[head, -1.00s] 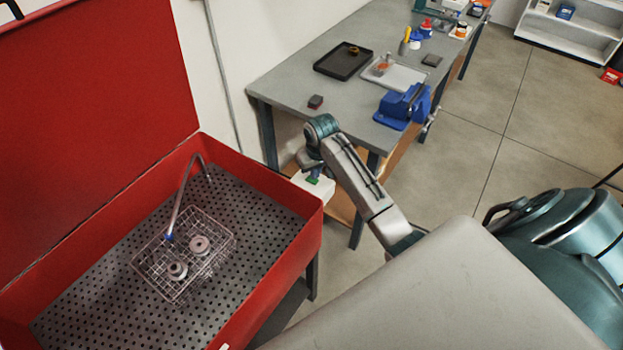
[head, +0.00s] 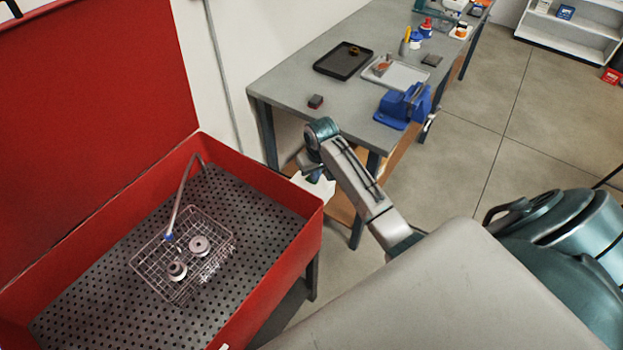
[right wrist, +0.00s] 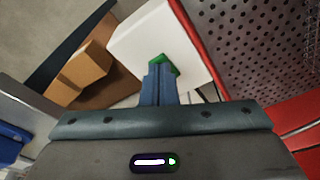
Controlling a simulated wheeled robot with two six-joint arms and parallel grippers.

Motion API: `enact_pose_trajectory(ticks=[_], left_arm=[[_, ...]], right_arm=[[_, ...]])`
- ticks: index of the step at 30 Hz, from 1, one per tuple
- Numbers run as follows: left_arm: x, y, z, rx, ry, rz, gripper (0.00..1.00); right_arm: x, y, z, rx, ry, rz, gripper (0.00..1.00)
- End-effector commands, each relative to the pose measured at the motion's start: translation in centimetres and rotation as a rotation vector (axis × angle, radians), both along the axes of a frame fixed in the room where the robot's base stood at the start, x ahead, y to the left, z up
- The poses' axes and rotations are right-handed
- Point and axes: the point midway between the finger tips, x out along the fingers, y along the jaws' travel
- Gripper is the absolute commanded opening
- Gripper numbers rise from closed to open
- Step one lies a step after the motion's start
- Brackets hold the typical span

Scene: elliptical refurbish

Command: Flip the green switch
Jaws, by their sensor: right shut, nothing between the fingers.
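The green switch (right wrist: 165,64) sits on a white box (right wrist: 150,42) beside the red parts washer. In the right wrist view, the closed fingertips of my right gripper (right wrist: 160,70) overlap the switch, with green showing around the tips. They look to be at or very close to it; I cannot tell if they touch. In the head view, my right gripper (head: 314,176) is over the white box (head: 318,191) and hides the switch. It is shut and empty. My left gripper is not in view.
The red parts washer (head: 262,265) is open, with a wire basket (head: 150,262) holding round metal parts under a bent spout (head: 180,205). A grey workbench (head: 300,75) behind my arm carries a blue vise (head: 398,108) and trays.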

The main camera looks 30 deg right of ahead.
Motion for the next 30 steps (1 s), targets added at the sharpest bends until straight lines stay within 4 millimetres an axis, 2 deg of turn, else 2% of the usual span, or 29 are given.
enact_pose_trajectory(ticks=[11, 20, 30], left_arm=[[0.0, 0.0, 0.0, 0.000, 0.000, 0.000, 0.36], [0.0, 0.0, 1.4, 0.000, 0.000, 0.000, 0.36], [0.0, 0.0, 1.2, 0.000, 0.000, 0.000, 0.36]], right_arm=[[0.0, 0.0, -0.3, 0.000, 0.000, 0.000, 0.00], [0.0, 0.0, 2.1, 0.000, -0.001, 0.000, 0.00], [0.1, 0.0, 4.6, -0.001, -0.003, 0.000, 0.00]])
